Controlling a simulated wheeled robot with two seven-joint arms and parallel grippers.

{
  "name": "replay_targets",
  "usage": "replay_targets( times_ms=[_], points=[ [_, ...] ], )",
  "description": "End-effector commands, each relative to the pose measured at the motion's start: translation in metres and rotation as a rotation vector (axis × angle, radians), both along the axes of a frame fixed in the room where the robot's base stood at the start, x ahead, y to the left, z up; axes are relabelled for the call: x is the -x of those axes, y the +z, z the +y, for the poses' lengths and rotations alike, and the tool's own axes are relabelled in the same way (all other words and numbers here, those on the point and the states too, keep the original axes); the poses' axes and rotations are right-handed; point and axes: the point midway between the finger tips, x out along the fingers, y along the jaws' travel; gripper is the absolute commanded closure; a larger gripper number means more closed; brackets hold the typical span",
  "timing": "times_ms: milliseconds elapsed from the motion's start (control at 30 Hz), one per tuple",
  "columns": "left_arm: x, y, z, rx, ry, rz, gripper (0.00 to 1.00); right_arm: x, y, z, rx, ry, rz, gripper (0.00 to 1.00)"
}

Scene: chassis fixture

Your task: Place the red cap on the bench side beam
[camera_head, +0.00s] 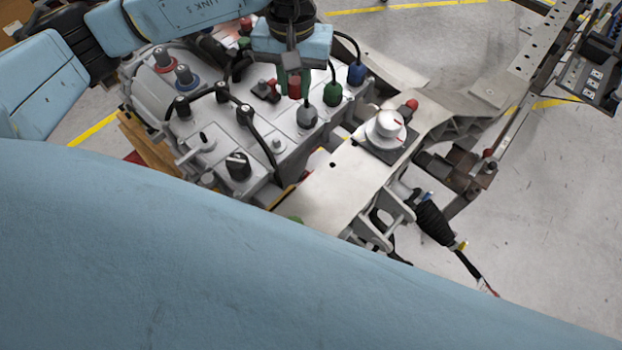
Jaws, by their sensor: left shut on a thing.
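My left gripper (293,84) comes down from the top centre, over the grey machine block. It is shut on the red cap (295,88), which shows between its dark green fingertips. The cap is upright, and its lower end is close above the block; I cannot tell whether it touches. A pale metal beam (330,190) runs diagonally along the right side of the block. I cannot tell for sure if this is the bench side beam. My right gripper is not in view.
A green cap (332,95), a blue cap (357,74) and a grey cap (307,117) with cables stand close to the gripper. A white knob with red marks (386,127) sits on the beam. My blue arm link covers the lower left foreground.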

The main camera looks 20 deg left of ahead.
Motion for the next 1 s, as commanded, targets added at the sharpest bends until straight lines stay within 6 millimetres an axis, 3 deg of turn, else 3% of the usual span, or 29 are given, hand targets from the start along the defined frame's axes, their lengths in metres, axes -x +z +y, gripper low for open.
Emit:
replay_targets(
  times_ms=[167, 1000],
  points=[
    [0.016, -0.006, -0.018, -0.006, 0.322, 0.007, 1.00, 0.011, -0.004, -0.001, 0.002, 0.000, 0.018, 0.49],
    [0.091, -0.020, -0.087, -0.021, 1.965, -0.011, 1.00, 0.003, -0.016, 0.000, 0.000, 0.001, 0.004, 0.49]
  ],
)
